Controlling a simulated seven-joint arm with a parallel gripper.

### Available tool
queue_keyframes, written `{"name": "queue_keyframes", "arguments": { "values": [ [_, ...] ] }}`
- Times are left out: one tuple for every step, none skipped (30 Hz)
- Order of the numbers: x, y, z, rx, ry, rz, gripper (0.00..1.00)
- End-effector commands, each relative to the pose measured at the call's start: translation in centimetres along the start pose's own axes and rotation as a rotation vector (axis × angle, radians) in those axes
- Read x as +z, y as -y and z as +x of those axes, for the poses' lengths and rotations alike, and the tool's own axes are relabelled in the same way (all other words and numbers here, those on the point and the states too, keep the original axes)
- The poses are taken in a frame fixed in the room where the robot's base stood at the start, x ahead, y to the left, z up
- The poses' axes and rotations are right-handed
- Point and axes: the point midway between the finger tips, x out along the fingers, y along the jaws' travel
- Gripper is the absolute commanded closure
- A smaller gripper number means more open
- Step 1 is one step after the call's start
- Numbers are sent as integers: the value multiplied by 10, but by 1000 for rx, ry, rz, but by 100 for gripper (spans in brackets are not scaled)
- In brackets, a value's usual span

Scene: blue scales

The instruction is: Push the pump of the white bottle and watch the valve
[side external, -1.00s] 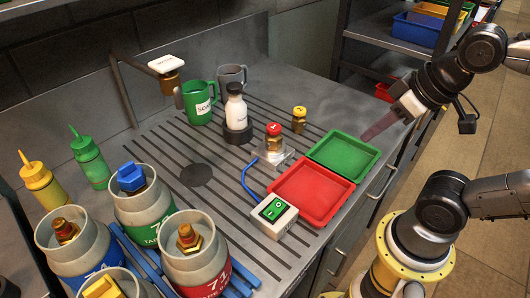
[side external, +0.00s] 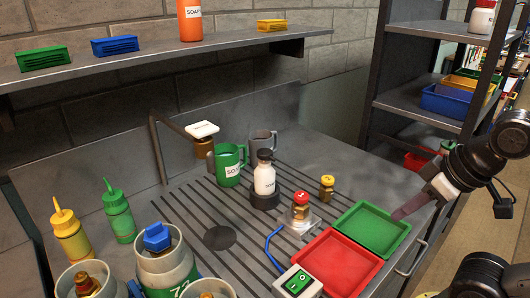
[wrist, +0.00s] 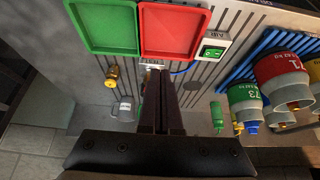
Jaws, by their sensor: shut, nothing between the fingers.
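The white bottle (side external: 264,180) with a dark top stands upright in a dark round base on the slotted bench. A red-topped brass valve (side external: 301,201) sits on a clear stand to its right, and a yellow-topped brass valve (side external: 326,188) stands farther right. The yellow-topped one also shows in the wrist view (wrist: 112,77). My gripper (side external: 397,214) is shut and empty at the right, by the green tray and well apart from the bottle. In the wrist view my shut fingers (wrist: 160,76) cover the middle, and I cannot make out the bottle.
A green tray (side external: 370,229) and a red tray (side external: 337,263) lie at the right, with a switch box (side external: 297,283) in front. Green (side external: 228,166) and grey (side external: 262,143) mugs stand behind the bottle. Several canisters crowd the front left. A shelf (side external: 150,67) spans the back wall.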

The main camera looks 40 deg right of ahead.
Motion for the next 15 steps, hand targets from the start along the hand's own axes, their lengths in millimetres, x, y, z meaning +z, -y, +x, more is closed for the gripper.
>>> {"name": "queue_keyframes", "arguments": {
  "values": [
    [0,0,0,0,-1,-2,100],
    [-1,0,0,0,-5,-4,100],
    [-3,0,0,-1,-15,-8,100],
    [-9,0,-2,-2,-34,-11,100],
    [-17,1,-6,-3,-62,-14,100],
    [-30,2,-11,-6,-97,-18,100],
    [-41,2,-14,-7,-123,-21,100],
    [-54,2,-18,-9,-149,-23,100],
    [-73,3,-22,-10,-180,-27,100],
    [-88,3,-24,-11,-203,-29,100],
    [-104,3,-27,-12,-225,-30,100],
    [-127,2,-29,-12,-254,-32,100],
    [-144,2,-29,-12,-274,-33,100],
    [-161,2,-29,-12,-292,-33,100],
    [-181,1,-28,-12,-312,-33,100]
  ]
}}
